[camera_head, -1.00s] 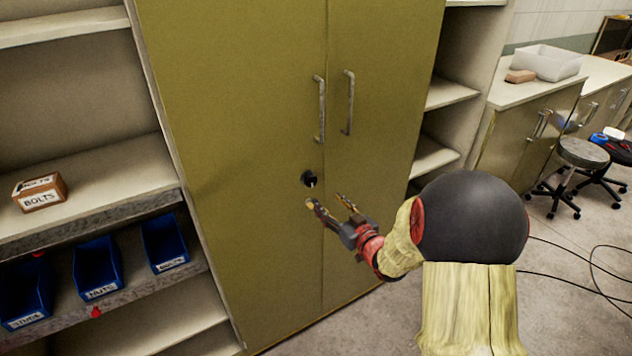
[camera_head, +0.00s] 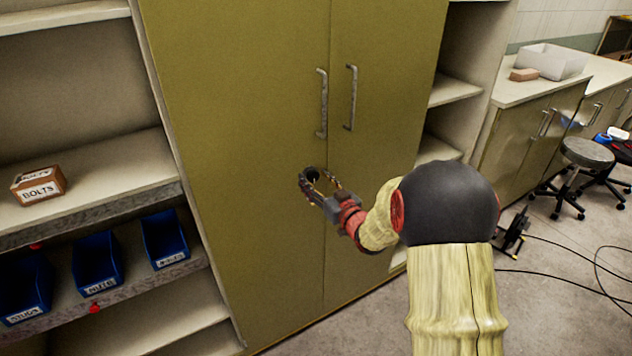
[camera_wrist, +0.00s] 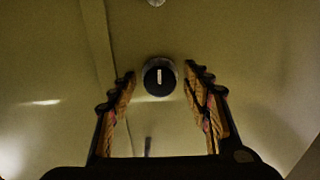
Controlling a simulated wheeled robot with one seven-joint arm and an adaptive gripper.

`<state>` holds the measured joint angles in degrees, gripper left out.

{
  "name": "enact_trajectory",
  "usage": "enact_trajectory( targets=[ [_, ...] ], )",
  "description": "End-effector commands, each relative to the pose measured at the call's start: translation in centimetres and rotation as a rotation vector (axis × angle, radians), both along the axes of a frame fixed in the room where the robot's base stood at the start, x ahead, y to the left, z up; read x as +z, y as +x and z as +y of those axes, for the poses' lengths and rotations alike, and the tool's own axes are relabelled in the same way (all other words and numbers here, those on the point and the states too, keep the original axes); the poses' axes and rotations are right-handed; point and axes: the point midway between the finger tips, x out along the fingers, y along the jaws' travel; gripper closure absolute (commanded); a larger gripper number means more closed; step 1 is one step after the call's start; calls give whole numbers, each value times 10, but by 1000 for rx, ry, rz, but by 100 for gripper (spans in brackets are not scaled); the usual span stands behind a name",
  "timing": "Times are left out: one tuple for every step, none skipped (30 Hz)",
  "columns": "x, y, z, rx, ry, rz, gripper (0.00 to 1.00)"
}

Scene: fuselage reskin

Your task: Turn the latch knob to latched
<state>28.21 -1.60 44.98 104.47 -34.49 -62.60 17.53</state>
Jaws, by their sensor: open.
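The latch knob (camera_head: 312,174) is a round black knob on the left door of the olive double-door cabinet (camera_head: 250,120), below the door handles. In the wrist view the knob (camera_wrist: 159,77) faces the camera, with a pale bar mark standing upright on it. My gripper (camera_head: 322,178) is open at the knob in the head view and partly covers it. In the wrist view its two fingers (camera_wrist: 160,82) stand on either side of the knob with gaps; I cannot tell whether the tips reach around it.
Two vertical bar handles (camera_head: 322,104) (camera_head: 351,98) are above the knob. Open shelves with a bolts box (camera_head: 38,186) and blue bins (camera_head: 97,262) are at left. A counter, a stool (camera_head: 587,153) and floor cables (camera_head: 560,277) are at right.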

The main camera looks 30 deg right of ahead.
Motion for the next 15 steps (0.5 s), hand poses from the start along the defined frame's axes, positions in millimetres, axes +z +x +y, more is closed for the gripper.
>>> enact_trajectory(
  targets=[
    [0,0,0,0,0,0,51],
    [0,0,0,0,0,0,51],
    [0,0,0,0,0,0,51],
    [0,0,0,0,0,0,52],
    [0,0,0,0,0,0,54],
    [0,0,0,0,0,0,56],
    [0,0,0,0,0,0,58],
    [0,0,0,0,0,0,59],
    [0,0,0,0,0,0,62],
    [0,0,0,0,0,0,63],
    [0,0,0,0,0,0,65],
    [0,0,0,0,0,0,67],
    [0,0,0,0,0,0,69],
    [0,0,0,0,0,0,71],
    [0,0,0,0,0,0,73]
  ],
)
